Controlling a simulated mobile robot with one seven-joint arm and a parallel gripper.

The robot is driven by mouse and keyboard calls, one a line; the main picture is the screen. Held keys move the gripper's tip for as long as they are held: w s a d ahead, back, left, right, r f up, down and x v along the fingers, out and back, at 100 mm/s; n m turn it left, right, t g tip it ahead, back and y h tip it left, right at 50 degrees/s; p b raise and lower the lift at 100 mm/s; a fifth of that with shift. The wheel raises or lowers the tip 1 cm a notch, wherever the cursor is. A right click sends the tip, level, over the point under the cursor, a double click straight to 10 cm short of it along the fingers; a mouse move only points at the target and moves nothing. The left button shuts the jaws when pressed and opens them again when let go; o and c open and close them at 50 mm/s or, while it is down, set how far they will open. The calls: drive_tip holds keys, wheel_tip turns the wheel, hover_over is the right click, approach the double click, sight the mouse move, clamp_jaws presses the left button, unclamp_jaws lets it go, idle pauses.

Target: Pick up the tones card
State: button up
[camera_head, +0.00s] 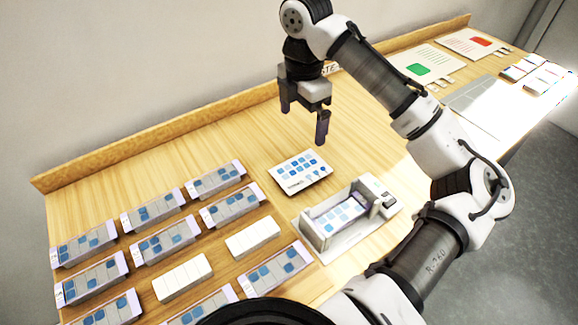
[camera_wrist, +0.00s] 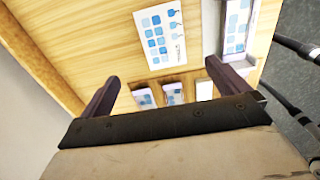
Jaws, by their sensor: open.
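A white card (camera_head: 300,173) with rows of blue squares lies flat on the wooden table. Dark lettering runs along one edge, too small to read surely; it looks like the tones card. My gripper (camera_head: 303,124) is open and empty above the table, a little behind and above this card. In the wrist view the card (camera_wrist: 160,33) lies beyond the fingertips, slightly left of centre, and nothing is between the two fingers (camera_wrist: 160,82).
A pale holder (camera_head: 312,241) with a blue-marked card inside stands right of the card. Several blue-marked blocks (camera_head: 215,178) and plain white blocks (camera_head: 253,237) stand in rows at left front. A raised wooden edge (camera_head: 150,133) runs along the wall. Sheets with green (camera_head: 418,69) and red patches lie far right.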

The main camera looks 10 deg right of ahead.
hover_over(301, 170)
drive_tip(key=f, duration=0.8)
drive_tip(key=shift+w, duration=0.2)
drive_tip(key=shift+s+f+p, duration=0.15)
drive_tip(key=shift+f+p, duration=0.3)
drive_tip(key=shift+f, duration=0.9)
drive_tip(key=shift+s+f+p, duration=0.1)
drive_tip(key=shift+f+p, duration=0.3)
drive_tip(key=shift+f, duration=0.95)
drive_tip(key=shift+c, duration=0.3)
drive_tip(key=c, duration=0.8)
